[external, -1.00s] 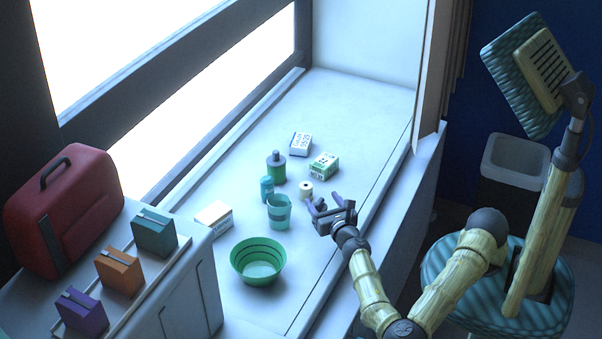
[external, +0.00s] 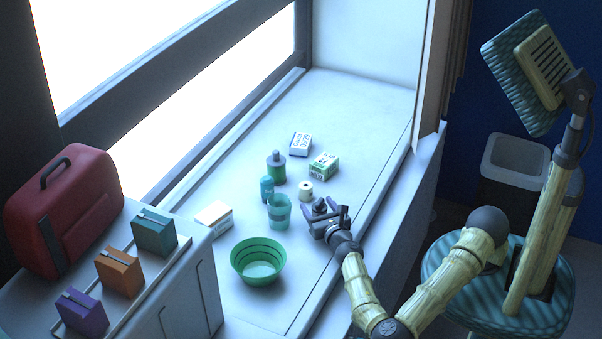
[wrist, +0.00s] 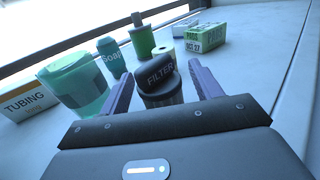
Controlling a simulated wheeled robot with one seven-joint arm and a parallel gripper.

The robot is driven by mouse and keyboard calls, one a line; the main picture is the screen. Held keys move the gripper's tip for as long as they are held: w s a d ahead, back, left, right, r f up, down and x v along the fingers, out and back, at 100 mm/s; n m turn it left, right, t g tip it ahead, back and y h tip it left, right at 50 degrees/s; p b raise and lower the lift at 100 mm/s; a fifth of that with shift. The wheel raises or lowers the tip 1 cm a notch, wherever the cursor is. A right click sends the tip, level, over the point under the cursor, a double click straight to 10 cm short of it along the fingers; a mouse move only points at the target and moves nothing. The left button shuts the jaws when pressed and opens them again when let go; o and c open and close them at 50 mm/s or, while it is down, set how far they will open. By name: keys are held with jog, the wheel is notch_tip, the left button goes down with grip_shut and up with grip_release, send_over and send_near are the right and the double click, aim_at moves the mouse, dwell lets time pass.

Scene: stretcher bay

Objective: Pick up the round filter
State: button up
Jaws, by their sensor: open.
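The round filter (wrist: 157,82) is a dark, capped cylinder marked FILTER in the wrist view. It stands on the counter between the two purple fingers of my gripper (wrist: 162,88), with visible gaps on both sides. Its lower part is hidden behind the gripper body. In the external view my gripper (external: 319,208) is low over the counter, right of the teal cup, and its fingers partly hide the dark filter. My gripper is open and holds nothing.
The teal cup (external: 279,212), soap bottle (external: 267,189) and white roll (external: 306,190) stand close by. Behind are a green bottle (external: 277,170) and a pads box (external: 323,166). A green bowl (external: 258,264) and tubing box (external: 215,215) lie left. The counter's right strip is clear.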

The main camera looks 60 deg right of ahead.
jog(key=shift+x, duration=0.8)
jog(key=shift+s, duration=0.1)
jog(key=shift+c, duration=0.2)
jog(key=c, duration=1)
